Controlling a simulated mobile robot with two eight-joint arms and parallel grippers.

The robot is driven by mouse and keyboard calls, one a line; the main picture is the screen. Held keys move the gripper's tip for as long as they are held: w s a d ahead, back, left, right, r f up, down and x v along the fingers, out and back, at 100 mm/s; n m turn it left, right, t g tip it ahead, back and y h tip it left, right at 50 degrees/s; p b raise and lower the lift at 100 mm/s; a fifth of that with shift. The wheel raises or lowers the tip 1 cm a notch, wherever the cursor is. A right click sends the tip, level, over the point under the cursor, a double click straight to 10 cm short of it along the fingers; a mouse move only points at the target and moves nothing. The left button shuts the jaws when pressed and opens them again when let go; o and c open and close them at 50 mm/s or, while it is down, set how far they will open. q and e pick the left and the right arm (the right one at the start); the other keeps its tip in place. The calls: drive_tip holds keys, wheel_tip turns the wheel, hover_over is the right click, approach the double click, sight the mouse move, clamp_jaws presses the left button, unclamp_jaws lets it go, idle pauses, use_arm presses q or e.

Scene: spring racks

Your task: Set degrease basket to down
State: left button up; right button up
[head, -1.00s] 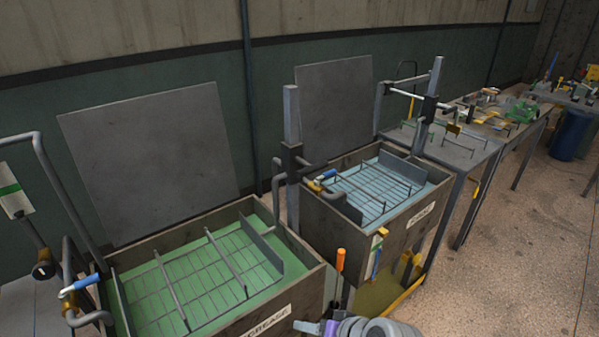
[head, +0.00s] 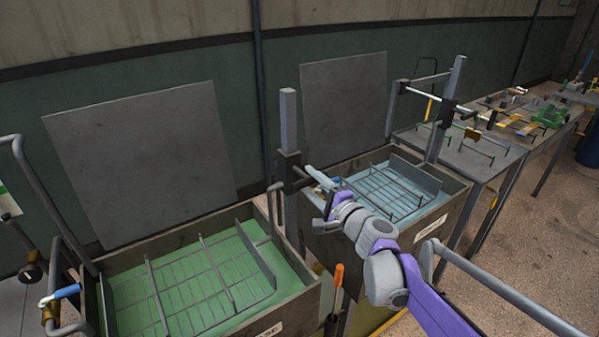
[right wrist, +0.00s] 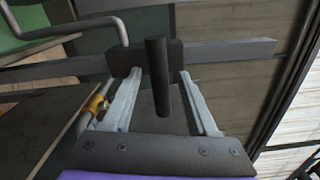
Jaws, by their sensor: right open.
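The degrease basket (head: 232,271), a grey wire rack with a side plate, sits at the green liquid in the left tank (head: 290,318). I cannot tell how deep it is. Behind the tank's right corner stands a grey post (head: 288,112) with a black slider block (head: 289,168). My right gripper (head: 309,172) reaches up beside this block. In the right wrist view my right gripper (right wrist: 160,76) is open, with a dark round handle (right wrist: 160,85) standing out from the block (right wrist: 145,55) between its fingers. No grip shows. My left gripper is out of view.
A second tank (head: 452,205) with blue liquid and its own rack stands right of the post, partly behind my right arm. A blue-handled tap (head: 62,292) is at the left tank's left edge. An orange-handled tool (head: 338,278) stands between the tanks. Grey panels (head: 140,160) stand behind.

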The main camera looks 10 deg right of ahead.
sight(293, 166)
drive_tip(key=x, duration=0.5)
drive_tip(key=shift+w, duration=0.25)
clamp_jaws()
idle(1.2)
